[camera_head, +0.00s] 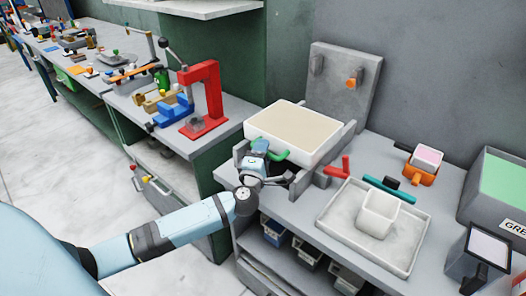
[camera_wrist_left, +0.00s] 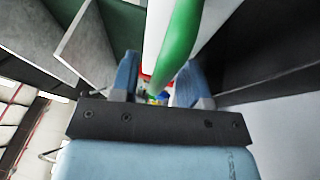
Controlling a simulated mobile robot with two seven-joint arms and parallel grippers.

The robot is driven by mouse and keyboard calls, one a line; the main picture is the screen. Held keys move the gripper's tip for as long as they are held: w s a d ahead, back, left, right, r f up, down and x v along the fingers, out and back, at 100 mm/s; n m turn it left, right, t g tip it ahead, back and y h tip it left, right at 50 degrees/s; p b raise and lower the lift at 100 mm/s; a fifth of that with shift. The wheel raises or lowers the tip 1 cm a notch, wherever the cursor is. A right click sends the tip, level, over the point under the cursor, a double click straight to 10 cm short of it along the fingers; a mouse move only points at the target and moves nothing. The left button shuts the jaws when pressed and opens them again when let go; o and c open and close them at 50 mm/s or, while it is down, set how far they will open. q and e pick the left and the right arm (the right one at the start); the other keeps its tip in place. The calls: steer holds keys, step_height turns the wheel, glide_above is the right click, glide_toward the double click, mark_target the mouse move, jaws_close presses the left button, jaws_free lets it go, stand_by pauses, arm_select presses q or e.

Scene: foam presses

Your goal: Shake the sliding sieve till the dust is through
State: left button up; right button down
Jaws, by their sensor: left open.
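The sieve (camera_head: 303,154) is a white box with a beige top layer, resting between grey rails on the workbench. A green handle (camera_head: 283,156) sticks out of its front wall. My left gripper (camera_head: 264,152) is at this handle. In the left wrist view, the green handle (camera_wrist_left: 178,45) runs down between the two spread blue fingers of my left gripper (camera_wrist_left: 158,82). The gripper is open and I cannot tell whether a finger touches the handle. What lies under the sieve is hidden. My right gripper is not in view.
A white tray (camera_head: 335,226) with a white square cup (camera_head: 377,214) stands right of the sieve. A red handle-like piece (camera_head: 339,169) and a teal bar (camera_head: 389,190) lie nearby. A grey upright panel (camera_head: 342,88) stands behind. A red press (camera_head: 208,100) is on the left bench.

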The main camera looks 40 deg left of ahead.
mark_target(282, 137)
arm_select(q)
jaws_close()
steer(key=w, duration=0.2)
steer(key=w+p, duration=0.1)
steer(key=w, duration=0.5)
steer(key=shift+w+d+p, duration=0.15)
steer(key=shift+d+p, duration=0.15)
steer(key=shift+p, duration=0.1)
steer(key=shift+w+r, duration=0.1)
steer(key=shift+r, duration=0.1)
steer(key=shift+c, duration=1)
jaws_free()
steer(key=shift+o, duration=1)
steer(key=shift+w+f, duration=0.15)
steer(key=shift+w, duration=0.05)
steer(key=shift+s, duration=0.15)
steer(key=v, duration=1.3)
steer(key=shift+s+d+f, duration=0.15)
steer(key=shift+s, duration=0.1)
